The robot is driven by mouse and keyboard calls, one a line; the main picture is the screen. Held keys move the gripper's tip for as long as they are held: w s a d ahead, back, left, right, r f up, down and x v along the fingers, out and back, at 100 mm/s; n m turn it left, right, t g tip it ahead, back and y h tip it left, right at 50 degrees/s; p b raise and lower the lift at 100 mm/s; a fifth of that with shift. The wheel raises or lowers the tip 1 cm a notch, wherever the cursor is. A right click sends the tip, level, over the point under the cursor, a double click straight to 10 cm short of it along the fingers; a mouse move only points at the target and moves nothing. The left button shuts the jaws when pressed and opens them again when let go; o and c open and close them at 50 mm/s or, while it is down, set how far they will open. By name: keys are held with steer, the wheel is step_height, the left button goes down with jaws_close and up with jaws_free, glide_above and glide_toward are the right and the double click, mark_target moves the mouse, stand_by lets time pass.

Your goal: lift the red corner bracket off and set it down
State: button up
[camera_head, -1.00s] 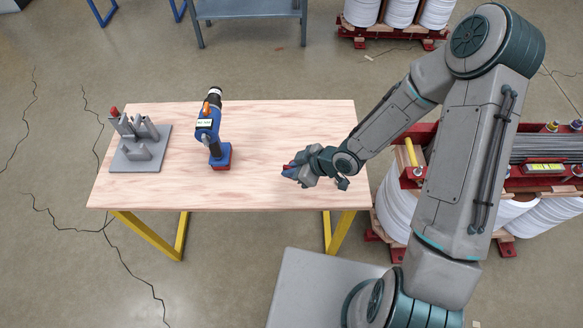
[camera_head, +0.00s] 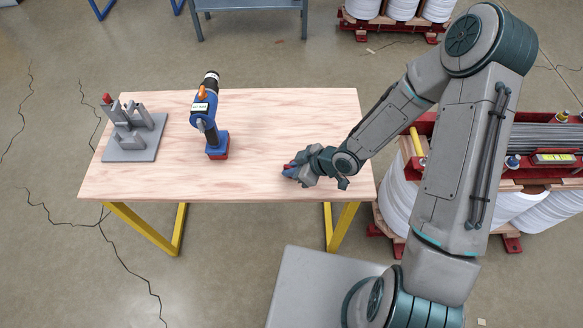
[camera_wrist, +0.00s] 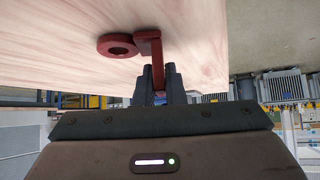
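My gripper (camera_head: 290,172) is over the right part of the wooden table, near its front edge. In the wrist view its dark fingers (camera_wrist: 159,86) are closed on the bar of the red corner bracket (camera_wrist: 157,68). The bar runs up to a bent end beside a flat red ring (camera_wrist: 118,46). I cannot tell whether the ring is joined to the bracket, or whether either touches the table.
The wooden table (camera_head: 270,125) has free room around the gripper. A blue drill (camera_head: 213,137) stands at its middle left. A grey fixture (camera_head: 135,152) with a small red part (camera_head: 107,98) is at the far left. Reels stand right of the table.

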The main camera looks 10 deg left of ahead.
steer(key=o, duration=0.4)
steer(key=shift+r, duration=0.1)
steer(key=p+v, duration=0.5)
steer(key=v, duration=0.8)
steer(key=shift+d+r, duration=0.15)
steer(key=shift+d, duration=0.2)
